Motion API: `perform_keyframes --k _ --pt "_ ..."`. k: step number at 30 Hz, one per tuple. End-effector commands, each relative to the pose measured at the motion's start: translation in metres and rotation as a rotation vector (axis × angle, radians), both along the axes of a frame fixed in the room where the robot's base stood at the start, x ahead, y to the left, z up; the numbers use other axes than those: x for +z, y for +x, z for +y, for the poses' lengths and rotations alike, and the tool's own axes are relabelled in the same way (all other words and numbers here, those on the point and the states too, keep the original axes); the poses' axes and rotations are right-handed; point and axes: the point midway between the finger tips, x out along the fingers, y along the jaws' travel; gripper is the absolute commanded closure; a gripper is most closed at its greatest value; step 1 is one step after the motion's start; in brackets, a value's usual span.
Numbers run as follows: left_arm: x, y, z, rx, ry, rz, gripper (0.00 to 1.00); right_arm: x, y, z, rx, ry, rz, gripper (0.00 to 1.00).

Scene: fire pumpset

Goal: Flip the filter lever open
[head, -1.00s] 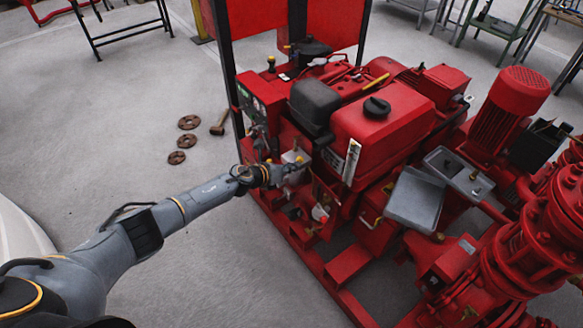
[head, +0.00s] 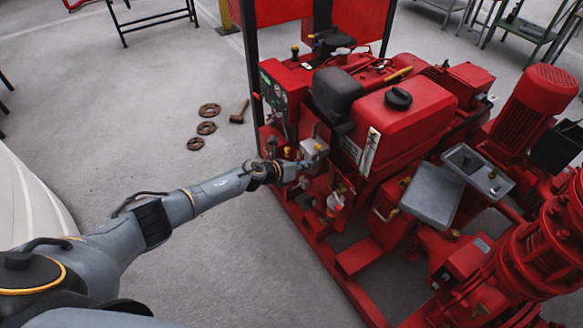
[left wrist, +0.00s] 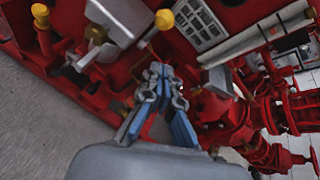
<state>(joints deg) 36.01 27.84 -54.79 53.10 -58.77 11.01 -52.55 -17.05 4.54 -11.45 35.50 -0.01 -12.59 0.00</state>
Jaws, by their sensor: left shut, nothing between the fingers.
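The red pumpset carries a pale grey box-shaped part (head: 312,147), which looks like the filter, on its near left side. It also shows in the left wrist view (left wrist: 122,18). A thin lever with a yellow knob (left wrist: 164,18) stands beside this part; I cannot be sure it is the filter lever. A second yellow knob (left wrist: 40,12) is on the part's other side. My left gripper (head: 302,168) is just below the grey part. Its blue-grey fingertips (left wrist: 161,72) are together and empty, apparently apart from the yellow-knobbed lever. My right gripper is out of view.
The red base frame (head: 352,257) runs along the front. Brown rings (head: 206,128) and a hammer (head: 239,112) lie on the floor.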

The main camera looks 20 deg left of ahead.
Motion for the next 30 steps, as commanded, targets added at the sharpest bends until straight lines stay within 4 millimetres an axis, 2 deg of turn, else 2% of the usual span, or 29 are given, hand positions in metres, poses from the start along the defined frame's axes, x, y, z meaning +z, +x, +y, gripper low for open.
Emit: perform_keyframes --k 1,6,12,17,30 --pt "0.02 -0.006 0.006 -0.001 0.004 -0.003 1.0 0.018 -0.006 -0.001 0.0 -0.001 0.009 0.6" --pt "0.044 -0.029 0.017 -0.003 0.005 0.001 1.0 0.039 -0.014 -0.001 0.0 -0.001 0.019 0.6" --pt "0.065 -0.049 0.028 -0.002 0.005 0.001 1.0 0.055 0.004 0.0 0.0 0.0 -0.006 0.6" --pt "0.071 -0.057 0.031 0.0 0.003 0.002 1.0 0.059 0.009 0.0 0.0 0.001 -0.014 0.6" --pt "0.071 -0.058 0.032 -0.001 0.002 0.002 1.0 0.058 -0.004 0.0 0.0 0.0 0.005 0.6"
